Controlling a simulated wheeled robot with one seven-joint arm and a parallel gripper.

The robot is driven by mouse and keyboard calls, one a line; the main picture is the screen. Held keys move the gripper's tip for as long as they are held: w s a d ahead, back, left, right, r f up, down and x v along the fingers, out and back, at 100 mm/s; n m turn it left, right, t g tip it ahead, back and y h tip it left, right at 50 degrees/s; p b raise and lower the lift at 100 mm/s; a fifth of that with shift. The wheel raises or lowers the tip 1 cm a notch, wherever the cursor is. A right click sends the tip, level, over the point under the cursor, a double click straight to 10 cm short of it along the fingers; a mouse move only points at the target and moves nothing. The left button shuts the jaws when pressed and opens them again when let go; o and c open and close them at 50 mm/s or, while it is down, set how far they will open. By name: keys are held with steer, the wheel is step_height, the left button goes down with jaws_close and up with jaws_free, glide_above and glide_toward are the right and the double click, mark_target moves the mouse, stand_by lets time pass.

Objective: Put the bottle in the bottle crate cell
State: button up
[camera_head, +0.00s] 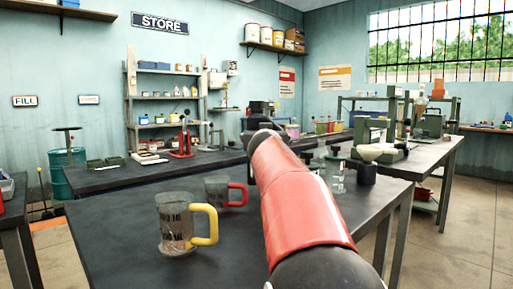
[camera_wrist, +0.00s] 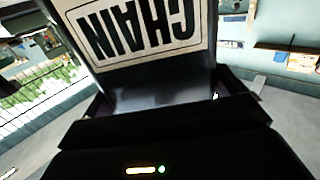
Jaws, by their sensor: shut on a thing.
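The bottle (camera_wrist: 150,85) fills the upper middle of the wrist view. It has a dark, glossy body and a pale label reading "CHAIN", which appears upside down there. My gripper (camera_wrist: 164,97) is shut on it, with a dark finger at either side. In the head view my red arm reaches away over the dark bench, and it hides the gripper and the bottle. I cannot make out the bottle crate or its cells for certain in either view.
A clear measuring jug with a yellow handle (camera_head: 176,224) stands on the near bench (camera_head: 120,235), left of my arm. A jug with a red handle (camera_head: 217,190) stands behind it. Glassware (camera_head: 337,178) and a dark cup (camera_head: 367,173) stand right of my arm.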

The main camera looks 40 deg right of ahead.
step_height(320, 180, down, 2)
steer(key=shift+w+f+b, duration=0.1)
steer(key=shift+b, duration=0.45)
steer(key=o, duration=1.6)
steer(key=shift+f, duration=0.15)
steer(key=shift+c, duration=0.2)
